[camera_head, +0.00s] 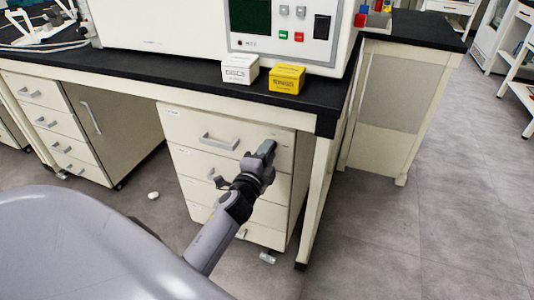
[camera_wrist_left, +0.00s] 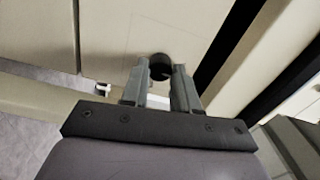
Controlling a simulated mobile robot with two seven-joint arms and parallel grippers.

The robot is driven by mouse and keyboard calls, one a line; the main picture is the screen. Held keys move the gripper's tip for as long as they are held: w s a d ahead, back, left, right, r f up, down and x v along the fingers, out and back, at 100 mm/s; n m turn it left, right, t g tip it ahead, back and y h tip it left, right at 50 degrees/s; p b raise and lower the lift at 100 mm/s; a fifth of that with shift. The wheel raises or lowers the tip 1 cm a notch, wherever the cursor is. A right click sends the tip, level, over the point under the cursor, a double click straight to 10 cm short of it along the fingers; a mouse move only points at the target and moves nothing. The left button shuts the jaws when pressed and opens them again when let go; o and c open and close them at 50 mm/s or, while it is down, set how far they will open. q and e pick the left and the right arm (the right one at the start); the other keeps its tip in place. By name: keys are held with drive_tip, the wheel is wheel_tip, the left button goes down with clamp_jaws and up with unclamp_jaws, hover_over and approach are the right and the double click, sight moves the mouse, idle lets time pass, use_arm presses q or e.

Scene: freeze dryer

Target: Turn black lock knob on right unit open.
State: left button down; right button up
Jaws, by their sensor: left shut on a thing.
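The right drawer unit (camera_head: 185,128) is a cream cabinet under the bench. My left gripper (camera_head: 268,148) is at the upper right of its front, by the top drawer. In the left wrist view, the round black lock knob (camera_wrist_left: 160,66) sits on the cream front between the tips of my left gripper (camera_wrist_left: 160,75). The fingers are shut on the knob from both sides. In the head view the gripper hides the knob. How far the knob is turned cannot be told. My right gripper is not in view.
The black bench top (camera_head: 190,66) overhangs the unit, and a cream bench leg (camera_head: 316,190) stands close on its right. A white box (camera_head: 240,70) and a yellow box (camera_head: 286,79) stand on the bench before the white machine (camera_head: 160,25). Open floor (camera_head: 430,230) lies to the right.

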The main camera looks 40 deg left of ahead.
use_arm(q)
drive_tip(key=shift+n, duration=0.4)
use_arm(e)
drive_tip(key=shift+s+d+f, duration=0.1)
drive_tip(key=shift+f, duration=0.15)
use_arm(q)
drive_tip(key=c, duration=0.8)
unclamp_jaws()
drive_tip(key=shift+c, duration=0.2)
drive_tip(key=shift+s, duration=0.15)
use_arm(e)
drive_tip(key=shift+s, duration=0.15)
